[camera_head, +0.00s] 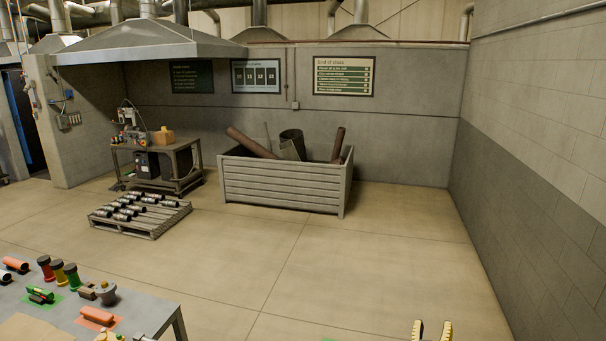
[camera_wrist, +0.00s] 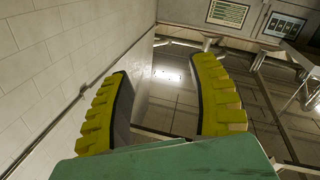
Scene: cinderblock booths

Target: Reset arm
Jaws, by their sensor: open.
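My gripper (camera_head: 432,331) shows at the bottom edge of the head view, right of centre, with only its yellow fingertips in frame. In the wrist view my gripper (camera_wrist: 165,95) is open, its two yellow ridged fingers well apart. Nothing is between the fingers. The rest of my arm is out of the head view.
A grey table (camera_head: 150,310) with several tools and parts stands at the lower left. Behind it are a pallet (camera_head: 150,229) of cylinders, a work cart (camera_head: 185,170) and a slatted bin (camera_head: 285,190). A block wall (camera_head: 540,150) bounds the right. The middle floor is clear.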

